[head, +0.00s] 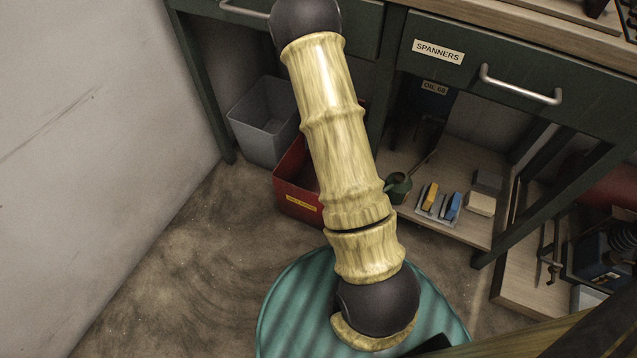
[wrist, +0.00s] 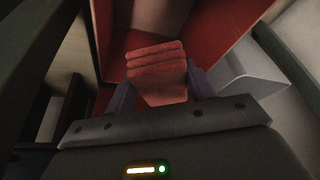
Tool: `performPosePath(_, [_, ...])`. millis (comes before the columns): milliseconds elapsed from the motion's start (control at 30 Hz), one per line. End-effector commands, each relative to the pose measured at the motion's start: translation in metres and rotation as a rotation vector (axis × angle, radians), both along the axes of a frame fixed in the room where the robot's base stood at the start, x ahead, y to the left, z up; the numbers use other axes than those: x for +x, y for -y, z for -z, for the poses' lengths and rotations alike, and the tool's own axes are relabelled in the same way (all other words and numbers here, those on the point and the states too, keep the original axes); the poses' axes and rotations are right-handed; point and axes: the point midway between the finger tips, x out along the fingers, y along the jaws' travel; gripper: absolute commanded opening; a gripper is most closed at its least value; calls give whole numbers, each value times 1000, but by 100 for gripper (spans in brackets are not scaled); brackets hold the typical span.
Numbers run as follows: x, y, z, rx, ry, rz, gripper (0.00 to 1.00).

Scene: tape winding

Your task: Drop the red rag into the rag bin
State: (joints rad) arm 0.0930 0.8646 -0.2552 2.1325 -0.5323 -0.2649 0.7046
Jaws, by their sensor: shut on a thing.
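My gripper (wrist: 157,92) is shut on the red rag (wrist: 158,75), a folded red cloth, in the wrist view. The rag is held between the two purple-grey fingers. Behind the rag is the open red bin (wrist: 225,25), and its inside walls show around the rag. In the head view the red bin (head: 293,190) stands on the floor under the bench, with a yellow label on its front. My arm covers part of the bin there, and my gripper and the rag are hidden in the head view.
A grey bin (head: 264,125) stands left of the red bin and also shows in the wrist view (wrist: 245,80). The bench drawer (head: 520,80) overhangs on the right. A low shelf (head: 455,230) holds a green oil can (head: 397,187) and several blocks. The floor at left is clear.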

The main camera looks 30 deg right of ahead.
Motion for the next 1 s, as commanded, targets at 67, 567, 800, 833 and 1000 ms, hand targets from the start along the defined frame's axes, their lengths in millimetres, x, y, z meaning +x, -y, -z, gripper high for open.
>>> performPosePath(67, [0, 0, 0, 0, 0, 0, 62])
performPosePath(567, [-2, -1, -7, 0, 1, 1, 79])
performPosePath(800, [-14, -6, -43, 0, 0, 1, 79])
performPosePath(833, [-16, -7, -49, 0, 1, 1, 79])
performPosePath(1000, [-28, -12, -81, 1, 1, 1, 79])
